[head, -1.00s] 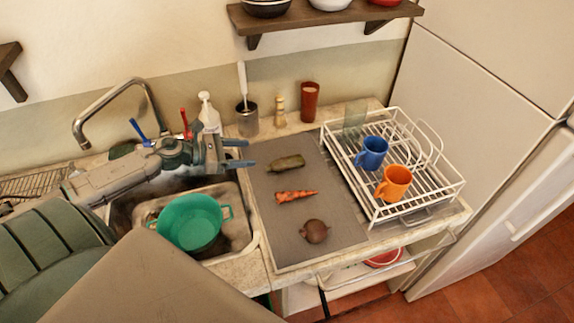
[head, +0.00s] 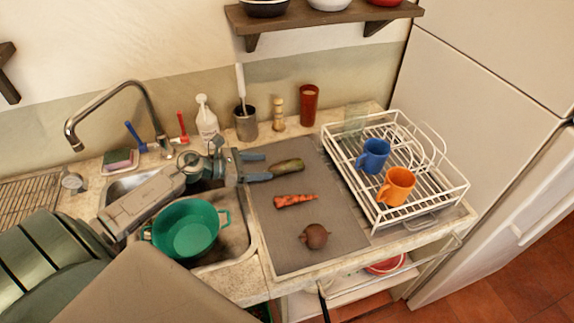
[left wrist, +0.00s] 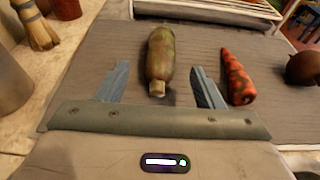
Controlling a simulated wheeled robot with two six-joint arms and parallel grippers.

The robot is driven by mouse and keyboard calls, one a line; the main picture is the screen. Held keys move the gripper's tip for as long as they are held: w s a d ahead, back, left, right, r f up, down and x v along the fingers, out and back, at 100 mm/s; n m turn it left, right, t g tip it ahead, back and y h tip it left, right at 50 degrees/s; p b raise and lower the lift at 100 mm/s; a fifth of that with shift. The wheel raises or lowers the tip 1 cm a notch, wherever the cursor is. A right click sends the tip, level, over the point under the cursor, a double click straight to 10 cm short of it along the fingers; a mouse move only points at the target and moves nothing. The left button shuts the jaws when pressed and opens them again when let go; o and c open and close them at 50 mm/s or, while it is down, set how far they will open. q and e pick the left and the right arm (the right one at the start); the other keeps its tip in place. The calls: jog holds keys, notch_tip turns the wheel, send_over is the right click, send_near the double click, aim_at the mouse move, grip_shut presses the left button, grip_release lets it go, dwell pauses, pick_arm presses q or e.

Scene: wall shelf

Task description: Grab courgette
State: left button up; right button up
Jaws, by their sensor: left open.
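The green courgette (head: 288,166) lies on the grey mat (head: 340,222), towards its back. In the left wrist view the courgette (left wrist: 161,58) points away from me, its stem end nearest and lying between the fingertips. My left gripper (head: 264,167) is open, with its blue-grey fingers reaching over the mat from the left towards the courgette. In the left wrist view the gripper (left wrist: 162,82) has clear space between each finger and the courgette. My right gripper is not in view.
A carrot (head: 295,200) lies just in front of the courgette, close to one finger in the left wrist view (left wrist: 237,78). A beetroot (head: 314,236) lies nearer the front. A white dish rack (head: 455,192) with two mugs stands right.

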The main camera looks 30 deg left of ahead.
aim_at(275, 166)
pick_arm(q)
jog(key=shift+w+d, duration=0.2)
jog(key=shift+w+d+p, duration=0.45)
jog(key=shift+p, duration=0.3)
jog(key=p+x, duration=0.1)
jog(key=x, duration=0.2)
jog(key=shift+s+f+p, duration=0.1)
jog(key=shift+f+p, duration=0.1)
jog(key=shift+p, duration=0.2)
jog(key=shift+w+d+f, duration=0.25)
jog(key=shift+w+f, duration=0.05)
jog(key=c, duration=1.1)
